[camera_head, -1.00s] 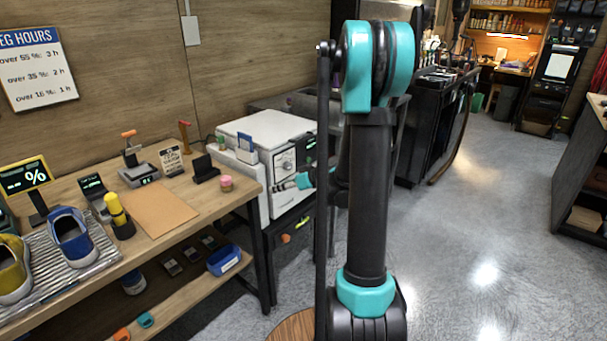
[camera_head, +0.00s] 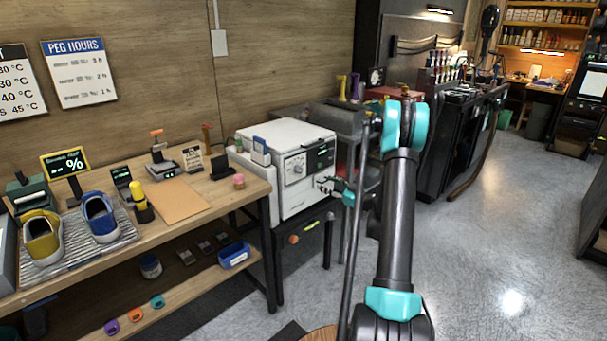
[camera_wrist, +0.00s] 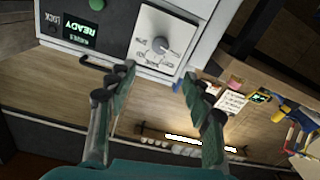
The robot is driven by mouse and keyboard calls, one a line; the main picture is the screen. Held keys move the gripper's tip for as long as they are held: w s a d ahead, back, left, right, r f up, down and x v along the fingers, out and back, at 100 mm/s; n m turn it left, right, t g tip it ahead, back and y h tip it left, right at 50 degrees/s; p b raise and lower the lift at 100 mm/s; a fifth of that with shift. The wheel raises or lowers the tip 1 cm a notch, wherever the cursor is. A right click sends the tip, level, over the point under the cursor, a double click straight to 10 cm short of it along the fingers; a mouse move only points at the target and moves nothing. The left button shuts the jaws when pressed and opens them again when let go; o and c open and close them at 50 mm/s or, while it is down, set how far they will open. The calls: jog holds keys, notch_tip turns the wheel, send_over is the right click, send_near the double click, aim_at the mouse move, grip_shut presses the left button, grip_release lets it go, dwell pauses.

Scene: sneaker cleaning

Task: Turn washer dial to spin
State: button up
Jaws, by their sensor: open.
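The washer (camera_head: 282,138) is a white box on a dark stand beside the bench. Its round grey dial (camera_head: 297,168) sits on a pale front panel with small labels. The dial (camera_wrist: 160,45) also shows in the wrist view, where the lettering around it is too small to read surely. Beside it a display (camera_wrist: 81,32) reads READY in green, upside down. My gripper (camera_head: 325,184) is to the right of the dial and apart from the washer's front. In the wrist view my gripper (camera_wrist: 158,76) is open and empty, its fingertips on either side below the dial.
The wooden bench (camera_head: 218,190) at left holds a blue-and-white shoe (camera_head: 101,218), a yellow shoe (camera_head: 42,237) and small items. A green button (camera_wrist: 97,4) and a dark handle (camera_wrist: 100,68) are near the dial. The floor at right is clear.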

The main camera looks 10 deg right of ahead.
aim_at(301, 171)
jog(key=x, duration=1.5)
jog(key=shift+c, duration=0.6)
jog(key=c, duration=1)
jog(key=shift+c, duration=0.2)
